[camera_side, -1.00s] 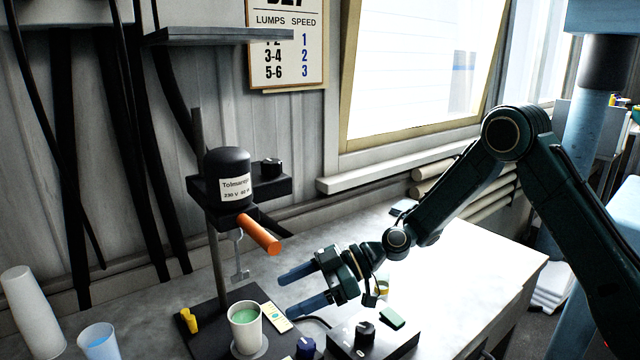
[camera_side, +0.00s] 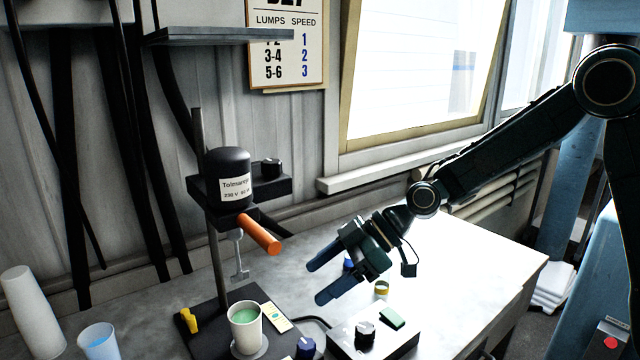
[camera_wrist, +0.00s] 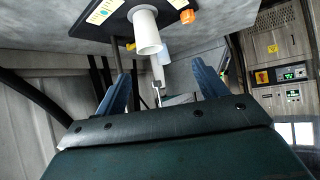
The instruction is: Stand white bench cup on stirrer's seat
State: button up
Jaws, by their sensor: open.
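The white cup (camera_side: 246,333) holds green liquid and stands upright on a pale round seat (camera_side: 263,350) on the stirrer's black base plate (camera_side: 207,318). The stirrer (camera_side: 228,178) has a black motor head, an orange handle and a metal paddle (camera_side: 238,262) hanging above the cup, clear of it. My gripper (camera_side: 315,284) is open and empty, above and to the right of the cup, apart from it. In the wrist view a white cup (camera_wrist: 148,36) shows beyond my spread fingers (camera_wrist: 158,72).
At the left are a cup with blue liquid (camera_side: 99,343) and a tall white cup stack (camera_side: 32,310). A control box (camera_side: 372,340) with a black knob and a yellow ring (camera_side: 381,287) are at right. The bench right of my gripper is mostly clear.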

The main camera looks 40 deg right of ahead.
jog(key=s+d+r+m+h, duration=0.2)
jog(key=s+d+m+h, duration=0.1)
jog(key=s, duration=0.5)
jog(key=s+d+r+m+h, duration=0.3)
jog(key=s+d+m, duration=0.2)
jog(key=s+d, duration=0.3)
jog(key=s+d+r+m+t+h, duration=0.1)
jog(key=s+d+r+m+h, duration=0.2)
jog(key=s, duration=0.7)
jog(key=shift+s+d+m+h, duration=0.3)
jog(key=shift+d+m, duration=0.4)
jog(key=shift+d, duration=0.55)
